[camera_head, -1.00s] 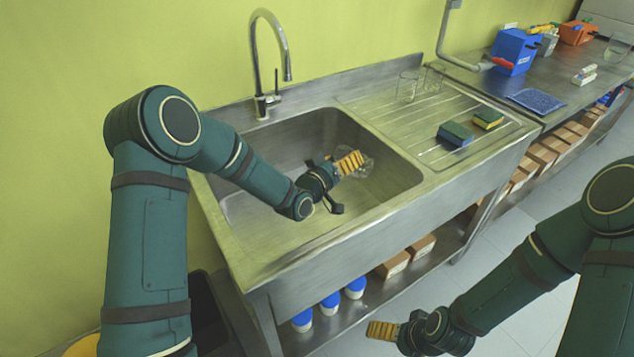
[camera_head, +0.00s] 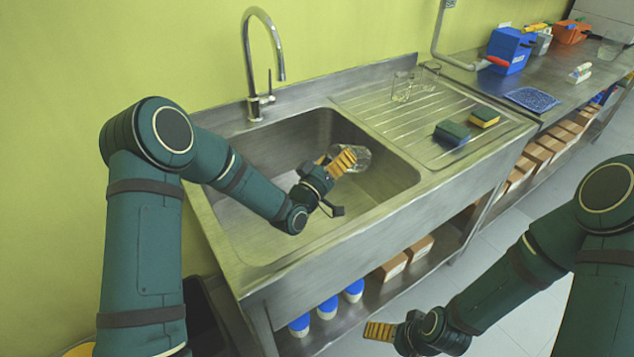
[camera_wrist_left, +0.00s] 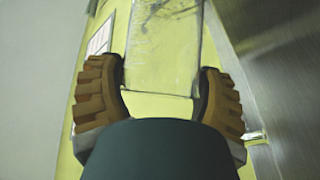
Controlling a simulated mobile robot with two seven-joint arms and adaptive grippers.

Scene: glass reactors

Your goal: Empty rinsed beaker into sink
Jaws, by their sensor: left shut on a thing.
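A clear glass beaker (camera_head: 357,157) is over the sink basin (camera_head: 262,243) in the head view, tilted well over on its side. My left gripper (camera_head: 342,160) is shut on it, its orange ribbed fingers at the beaker's wall. In the left wrist view the beaker (camera_wrist_left: 162,50) stands between the two fingers of my left gripper (camera_wrist_left: 162,88), with marks or drops on its glass. I cannot tell whether any liquid is in it. My right gripper (camera_head: 380,331) hangs low in front of the sink unit; its fingers overlap, so its opening is unclear.
A curved tap (camera_head: 262,65) stands behind the basin. A blue box (camera_head: 508,50) and a blue mat (camera_head: 532,99) are on the right bench.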

